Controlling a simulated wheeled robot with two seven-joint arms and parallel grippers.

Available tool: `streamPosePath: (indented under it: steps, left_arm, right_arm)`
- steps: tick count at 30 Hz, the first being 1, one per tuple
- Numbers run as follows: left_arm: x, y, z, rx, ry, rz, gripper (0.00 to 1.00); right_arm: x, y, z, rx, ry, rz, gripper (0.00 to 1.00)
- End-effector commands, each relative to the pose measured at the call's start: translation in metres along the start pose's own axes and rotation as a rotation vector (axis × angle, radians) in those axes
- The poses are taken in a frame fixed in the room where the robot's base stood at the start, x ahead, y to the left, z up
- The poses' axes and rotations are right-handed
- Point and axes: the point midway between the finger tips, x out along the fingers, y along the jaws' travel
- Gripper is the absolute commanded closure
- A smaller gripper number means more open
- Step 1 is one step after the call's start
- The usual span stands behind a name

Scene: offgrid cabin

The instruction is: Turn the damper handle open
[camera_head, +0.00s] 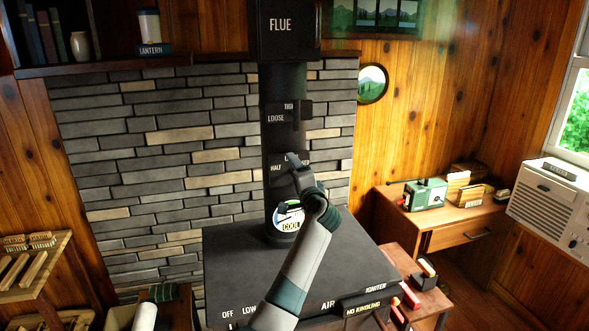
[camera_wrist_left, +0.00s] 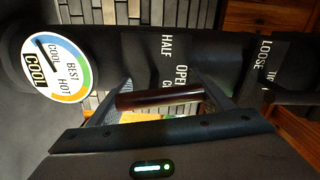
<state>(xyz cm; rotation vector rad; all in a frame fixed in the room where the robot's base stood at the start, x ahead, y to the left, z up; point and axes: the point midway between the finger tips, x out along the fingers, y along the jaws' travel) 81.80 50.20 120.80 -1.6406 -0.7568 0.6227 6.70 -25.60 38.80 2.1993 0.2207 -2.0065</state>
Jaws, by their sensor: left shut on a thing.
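The black stove pipe (camera_head: 276,137) rises from the stove top in front of the stone wall. A damper label plate on it reads HALF and OPEN in the left wrist view (camera_wrist_left: 178,66), with a third word partly cut off. The damper handle, a dark red-brown bar (camera_wrist_left: 160,97), lies between the fingers of my left gripper. My left gripper (camera_head: 294,164) is at the pipe, shut on the handle. In the head view the gripper hides most of the handle. I cannot tell which label the handle points at. My right gripper is not in view.
A round gauge (camera_head: 289,217) reading COOL is low on the pipe. The LOOSE plate (camera_head: 277,117) sits above the damper plate. The stove top (camera_head: 235,245) is bare beside my arm. A NO KINDLING box (camera_head: 362,306) is at the stove's front. A desk (camera_head: 440,225) stands right.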

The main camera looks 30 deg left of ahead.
Motion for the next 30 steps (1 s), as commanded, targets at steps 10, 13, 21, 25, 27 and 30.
streamPosePath:
  steps: [10,13,21,25,27,30]
  left_arm:
    - [0.000,0.001,-0.001,0.179,0.000,0.001,0.48]
    - [0.000,0.001,-0.001,0.199,0.000,0.001,0.48]
    - [0.000,0.002,-0.001,0.211,0.000,0.001,0.48]
    - [0.000,0.002,-0.001,0.212,0.000,0.001,0.48]
    - [0.000,0.002,-0.001,0.212,0.000,0.001,0.19]
    - [0.000,0.002,-0.002,0.211,0.000,0.001,0.07]
  right_arm:
    - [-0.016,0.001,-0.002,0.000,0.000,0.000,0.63]
    - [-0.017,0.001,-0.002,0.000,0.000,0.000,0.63]
    - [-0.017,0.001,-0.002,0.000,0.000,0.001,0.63]
    - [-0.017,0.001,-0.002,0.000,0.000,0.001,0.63]
    - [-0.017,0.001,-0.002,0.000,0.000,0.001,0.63]
    - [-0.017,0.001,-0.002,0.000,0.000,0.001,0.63]
